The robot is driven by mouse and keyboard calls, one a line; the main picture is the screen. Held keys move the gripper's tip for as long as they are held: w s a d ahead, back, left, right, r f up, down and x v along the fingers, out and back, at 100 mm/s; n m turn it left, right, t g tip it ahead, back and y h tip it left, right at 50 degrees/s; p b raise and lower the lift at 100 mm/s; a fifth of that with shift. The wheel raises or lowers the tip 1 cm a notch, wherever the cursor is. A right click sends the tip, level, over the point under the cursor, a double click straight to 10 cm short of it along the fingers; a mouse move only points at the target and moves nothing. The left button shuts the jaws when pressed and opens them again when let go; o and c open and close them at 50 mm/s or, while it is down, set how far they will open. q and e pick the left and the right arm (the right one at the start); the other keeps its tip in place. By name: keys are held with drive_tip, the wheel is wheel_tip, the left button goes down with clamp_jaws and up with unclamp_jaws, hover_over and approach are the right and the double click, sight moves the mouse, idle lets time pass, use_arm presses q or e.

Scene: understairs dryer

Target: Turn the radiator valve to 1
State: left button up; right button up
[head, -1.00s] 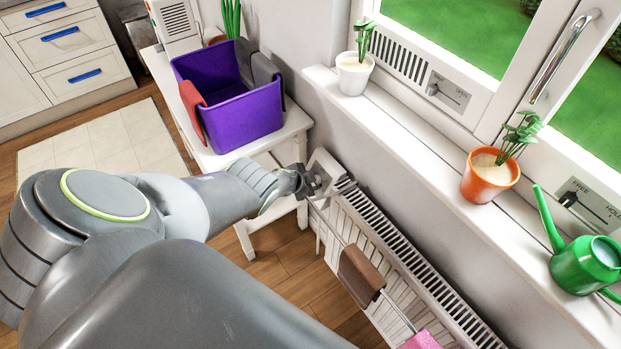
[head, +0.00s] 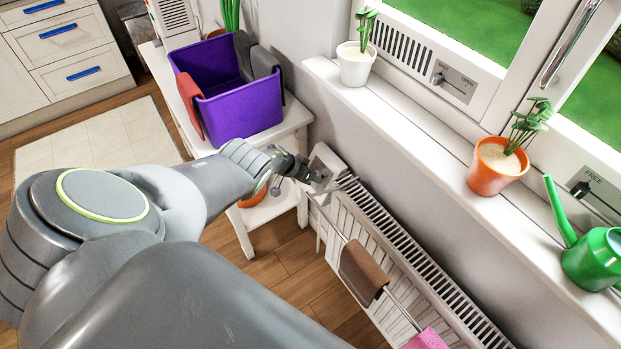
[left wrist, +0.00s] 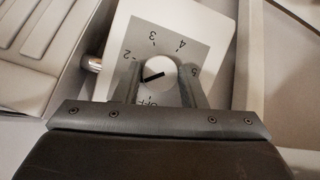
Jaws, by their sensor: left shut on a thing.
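The radiator valve's white knob (left wrist: 157,72) shows in the left wrist view on a grey dial plate (left wrist: 172,42) marked 2, 3, 4, 5 and OFF. My left gripper (left wrist: 161,84) has one finger on each side of the knob and is shut on it. The knob's black mark slants down to the left, toward my left-hand finger, between 2 and OFF. That finger hides whatever is printed there. My right gripper is out of view.
A rail with a brown cloth (head: 362,273) and a pink cloth (head: 424,340) runs along the radiator's front. A white table (head: 275,211) with a purple bin (head: 240,110) stands close to my gripper. The sill (head: 420,130) above holds two pots and a green watering can (head: 595,258).

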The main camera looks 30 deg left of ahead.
use_arm(q)
drive_tip(key=shift+w+n+h+b, duration=0.15)
drive_tip(key=shift+n+h+b, duration=0.4)
drive_tip(key=shift+n, duration=0.45)
drive_tip(key=shift+r, duration=0.15)
drive_tip(key=o, duration=1)
drive_tip(key=shift+p+v, duration=8.65)
drive_tip(key=shift+p, duration=0.3)
drive_tip(key=shift+w, duration=0.1)
